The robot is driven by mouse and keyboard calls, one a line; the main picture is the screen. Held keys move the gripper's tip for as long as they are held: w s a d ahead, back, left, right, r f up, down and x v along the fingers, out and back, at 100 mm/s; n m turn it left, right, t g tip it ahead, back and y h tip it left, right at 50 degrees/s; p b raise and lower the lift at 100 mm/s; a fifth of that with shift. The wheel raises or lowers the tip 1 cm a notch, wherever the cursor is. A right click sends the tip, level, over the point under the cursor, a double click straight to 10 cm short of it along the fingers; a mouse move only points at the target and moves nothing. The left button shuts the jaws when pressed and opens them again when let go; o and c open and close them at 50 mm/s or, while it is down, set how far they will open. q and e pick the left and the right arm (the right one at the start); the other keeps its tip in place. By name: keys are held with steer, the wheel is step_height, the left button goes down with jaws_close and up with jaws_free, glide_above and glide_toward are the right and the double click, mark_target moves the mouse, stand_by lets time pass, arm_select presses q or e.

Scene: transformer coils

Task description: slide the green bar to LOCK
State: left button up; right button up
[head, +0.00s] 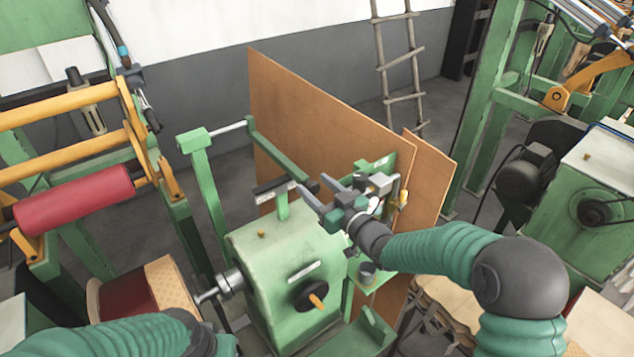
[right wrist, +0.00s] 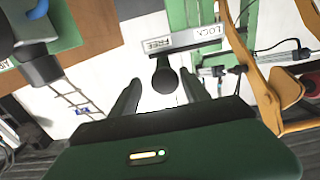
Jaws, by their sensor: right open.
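A green bar (head: 275,150) slants down toward a small white label plate (head: 277,192) on the green machine (head: 285,250); I take it for the task's bar. In the right wrist view the plate (right wrist: 186,39) reads FREE on the left and LOCK on the right, upside down. A round black knob (right wrist: 163,75) shows below FREE, in line with the gap between my fingers. My right gripper (head: 311,184) is open beside the plate, its fingers (right wrist: 160,98) pointing toward it. Contact with the knob cannot be told. My left gripper is out of view; only its arm shows.
Brown panels (head: 310,115) stand behind the machine. A red roller (head: 73,199) and yellow rails (head: 60,110) are at left. A ladder (head: 400,68) leans behind the panels.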

steer(key=shift+a, duration=0.8)
steer(key=c, duration=0.4)
steer(key=shift+w+d+f, duration=0.15)
steer(key=shift+w+d, duration=0.05)
steer(key=shift+d, duration=0.1)
jaws_close()
steer(key=shift+f, duration=0.1)
